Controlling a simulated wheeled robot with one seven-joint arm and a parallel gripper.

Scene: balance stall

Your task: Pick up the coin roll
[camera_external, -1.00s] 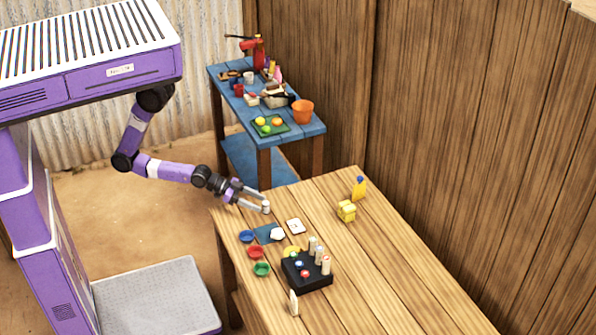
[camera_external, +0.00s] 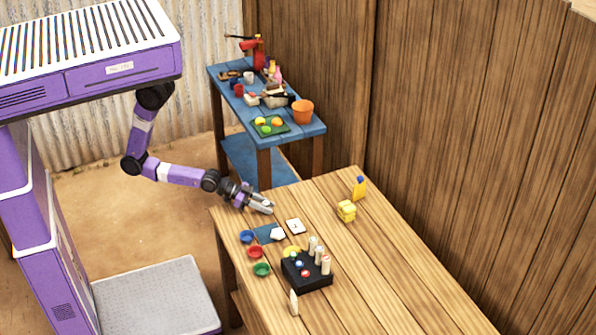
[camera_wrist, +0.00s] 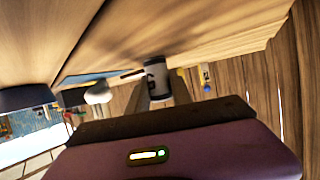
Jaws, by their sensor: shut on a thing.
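The coin roll (camera_wrist: 155,79) is a small whitish cylinder with a dark end and a dark mark, seen in the wrist view between my two fingers. My gripper (camera_external: 265,207) is shut on it at the near-left corner of the wooden table (camera_external: 400,270). In the external view the fingers mostly hide the roll. I cannot tell whether the roll still touches the table.
A black block (camera_external: 308,272) holds upright cylinders. Yellow items (camera_external: 347,211) stand farther right. The table's right side is clear.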

